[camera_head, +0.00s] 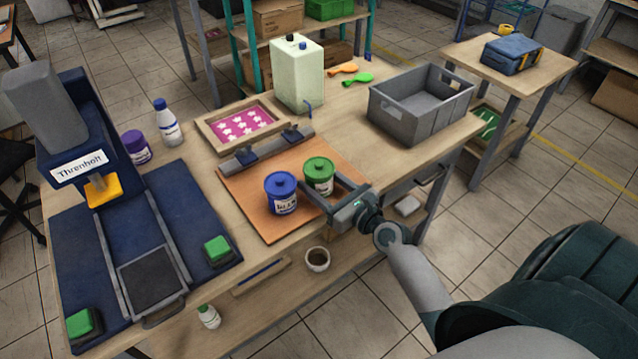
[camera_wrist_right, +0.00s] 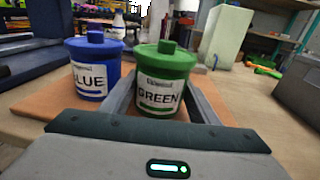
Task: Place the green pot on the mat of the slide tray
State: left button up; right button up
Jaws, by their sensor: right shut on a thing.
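The green pot (camera_head: 319,173), with a green lid and a white label reading GREEN, is at the right part of the orange-brown board (camera_head: 257,220). It also shows in the right wrist view (camera_wrist_right: 163,80). My right gripper (camera_head: 325,184) has its fingers around the green pot, one on each side, and is shut on it. The pot looks upright; I cannot tell whether it touches the board. The slide tray's dark mat (camera_head: 152,276) lies empty on the blue press at the left. My left gripper is not in view.
A blue pot (camera_head: 282,196) stands close beside the green pot. Green buttons (camera_head: 217,250) flank the tray. A purple jar (camera_head: 135,147), a white bottle (camera_head: 168,125), a star-pattern screen frame (camera_head: 205,132) and a grey crate (camera_head: 397,122) stand farther back.

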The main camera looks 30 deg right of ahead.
aim_at(328, 190)
jog(key=shift+f, duration=0.2)
jog(key=o, duration=1.2)
jog(key=shift+s, duration=0.3)
jog(key=s, duration=0.4)
jog(key=s+d+b, duration=0.1)
jog(key=s, duration=0.1)
jog(key=shift+s, duration=0.1)
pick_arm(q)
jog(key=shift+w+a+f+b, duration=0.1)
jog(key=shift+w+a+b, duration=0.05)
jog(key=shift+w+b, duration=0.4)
pick_arm(e)
jog(key=shift+s+d+r, duration=0.15)
jog(key=shift+s+d, duration=0.05)
jog(key=shift+s, duration=0.65)
jog(key=shift+s+d+r, duration=0.1)
jog(key=shift+s+d, duration=0.05)
jog(key=shift+s, duration=0.65)
jog(key=shift+s+d+r, duration=0.15)
jog(key=shift+s+d, duration=0.05)
jog(key=shift+s, duration=0.65)
jog(key=shift+c, duration=0.5)
